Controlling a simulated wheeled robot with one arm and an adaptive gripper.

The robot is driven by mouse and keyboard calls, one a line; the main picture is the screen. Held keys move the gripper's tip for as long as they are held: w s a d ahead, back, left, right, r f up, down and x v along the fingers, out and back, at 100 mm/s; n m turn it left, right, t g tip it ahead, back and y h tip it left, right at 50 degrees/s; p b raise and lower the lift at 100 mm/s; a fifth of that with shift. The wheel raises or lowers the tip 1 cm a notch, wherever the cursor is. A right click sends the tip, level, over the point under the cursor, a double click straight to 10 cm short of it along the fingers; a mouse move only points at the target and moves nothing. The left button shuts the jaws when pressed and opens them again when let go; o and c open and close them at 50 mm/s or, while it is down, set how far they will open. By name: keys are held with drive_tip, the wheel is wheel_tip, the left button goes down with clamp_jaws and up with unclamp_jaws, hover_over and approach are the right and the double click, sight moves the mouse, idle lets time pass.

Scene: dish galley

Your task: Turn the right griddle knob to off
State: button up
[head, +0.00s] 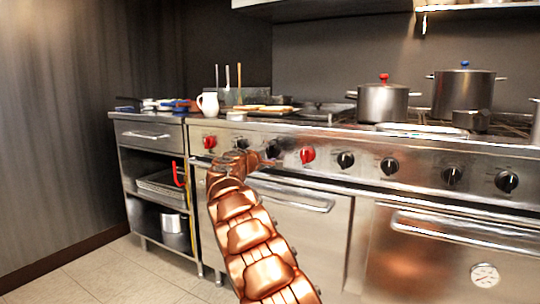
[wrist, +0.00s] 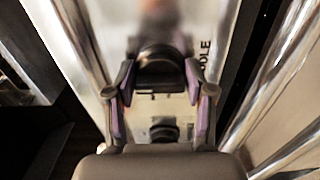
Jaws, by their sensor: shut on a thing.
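A row of knobs runs along the steel front panel of the range in the head view. My gripper (head: 268,160) is at a black knob (head: 272,148) between two red knobs and partly covers it. In the wrist view my gripper (wrist: 160,76) is shut on this black knob (wrist: 160,58), one finger on each side. Lettering ending in "DLE" shows on the panel beside it. The knob's pointer and exact angle cannot be made out.
A red knob (head: 210,142) is to the left and another red knob (head: 307,154) close to the right. More black knobs (head: 346,160) follow. Oven handles (head: 290,197) jut out below. Pots (head: 383,102) stand on top. A shelf cart (head: 150,135) is at the left; the floor there is clear.

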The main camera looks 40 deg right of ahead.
drive_tip(key=shift+r, duration=0.1)
drive_tip(key=o, duration=1.2)
drive_tip(key=shift+v, duration=5.95)
